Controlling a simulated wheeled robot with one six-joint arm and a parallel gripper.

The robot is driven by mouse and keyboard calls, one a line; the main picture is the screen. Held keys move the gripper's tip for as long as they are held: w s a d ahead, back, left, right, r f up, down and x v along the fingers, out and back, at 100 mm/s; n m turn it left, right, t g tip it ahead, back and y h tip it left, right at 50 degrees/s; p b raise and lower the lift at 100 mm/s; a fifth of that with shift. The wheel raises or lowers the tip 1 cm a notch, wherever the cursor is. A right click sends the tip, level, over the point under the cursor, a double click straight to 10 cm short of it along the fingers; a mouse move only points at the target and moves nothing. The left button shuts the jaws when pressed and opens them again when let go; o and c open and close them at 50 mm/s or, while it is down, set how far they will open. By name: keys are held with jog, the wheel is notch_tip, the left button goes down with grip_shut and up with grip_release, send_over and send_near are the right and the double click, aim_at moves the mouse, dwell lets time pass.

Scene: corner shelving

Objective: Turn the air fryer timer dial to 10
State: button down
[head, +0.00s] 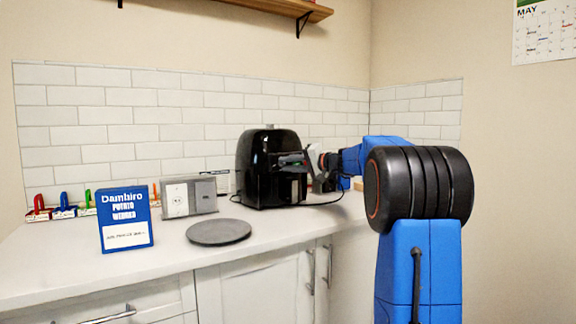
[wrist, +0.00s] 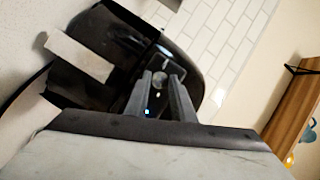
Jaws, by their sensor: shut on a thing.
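The black air fryer (head: 257,165) stands upright on the counter near the corner, and it also shows in the wrist view (wrist: 110,35). My gripper (head: 305,160) reaches its front from the right. In the wrist view the two grey fingers (wrist: 160,82) close around a small round grey dial (wrist: 159,80) on the fryer's front. The gripper appears shut on this dial. In the head view the gripper hides the dial. The dial's numbers and pointer cannot be read. A pale handle-like bar (wrist: 78,55) shows on the fryer at upper left in the wrist view.
A dark round board (head: 218,232) lies flat on the white counter (head: 180,262), left of the fryer. A blue box (head: 126,218) and a grey-white panel with an outlet (head: 189,197) stand farther left. A wooden shelf (head: 285,7) hangs above. The counter's front right is clear.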

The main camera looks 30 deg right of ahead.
jog(key=shift+m+y, duration=0.3)
jog(key=shift+m, duration=0.2)
jog(key=c, duration=1.5)
grip_release()
jog(key=v, duration=1.7)
jog(key=shift+s+f, duration=0.2)
jog(key=shift+s, duration=0.05)
